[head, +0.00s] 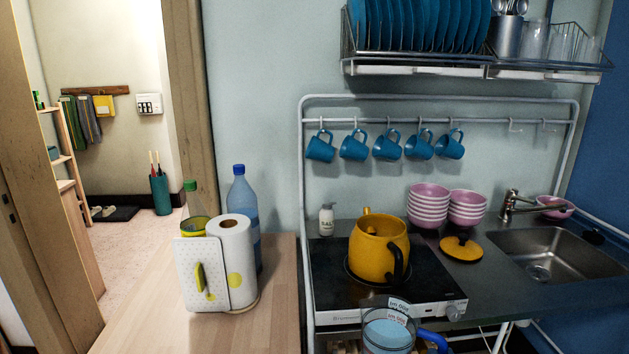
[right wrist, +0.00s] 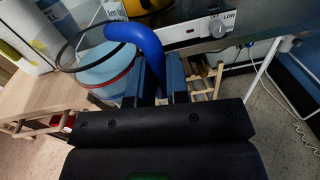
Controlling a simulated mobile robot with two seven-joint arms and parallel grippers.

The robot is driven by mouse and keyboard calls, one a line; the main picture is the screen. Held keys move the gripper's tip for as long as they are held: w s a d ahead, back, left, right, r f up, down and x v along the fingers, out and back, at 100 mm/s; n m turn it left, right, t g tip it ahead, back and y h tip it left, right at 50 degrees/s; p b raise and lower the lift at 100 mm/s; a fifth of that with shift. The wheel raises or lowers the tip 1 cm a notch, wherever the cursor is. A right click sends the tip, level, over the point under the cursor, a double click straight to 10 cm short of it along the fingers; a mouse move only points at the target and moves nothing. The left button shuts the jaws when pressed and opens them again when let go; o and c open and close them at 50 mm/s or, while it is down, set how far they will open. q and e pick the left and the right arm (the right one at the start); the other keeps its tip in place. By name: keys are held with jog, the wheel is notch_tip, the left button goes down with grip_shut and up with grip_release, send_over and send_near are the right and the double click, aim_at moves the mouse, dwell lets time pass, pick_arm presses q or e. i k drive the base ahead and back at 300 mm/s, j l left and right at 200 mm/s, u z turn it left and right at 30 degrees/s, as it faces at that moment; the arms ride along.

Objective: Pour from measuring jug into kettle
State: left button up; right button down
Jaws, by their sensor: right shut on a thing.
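The measuring jug (head: 388,335) is clear, with markings and a blue handle, and holds pale blue liquid. It is upright at the bottom of the head view, in front of the cooktop. In the right wrist view my right gripper (right wrist: 156,85) is shut on the jug's blue handle; the jug's clear body (right wrist: 98,62) is to its left. The yellow kettle (head: 378,252) stands on the cooktop with its top open and a black handle; its lower edge shows in the right wrist view (right wrist: 150,5). The yellow lid (head: 461,248) lies on the counter. My left gripper is out of view.
The cooktop (head: 335,290) lies behind the jug. Pink bowls (head: 429,205) and a sink (head: 545,255) are right of the kettle. Blue mugs (head: 388,146) hang above. A wooden table (head: 130,325) on the left bears a paper roll (head: 235,265) and bottles (head: 238,195).

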aim_at(379, 245)
jog(key=l+z, duration=0.3)
jog(key=i+l+z, duration=0.3)
jog(key=l, duration=0.2)
jog(key=l+z, duration=0.3)
jog(key=i+l+u, duration=0.2)
jog(key=u, duration=0.2)
jog(key=i+l+u, duration=0.15)
jog(key=l+u, duration=0.2)
jog(key=i+l+u, duration=0.15)
jog(key=u, duration=0.25)
jog(key=l+u, duration=0.4)
jog(key=i+l, duration=0.05)
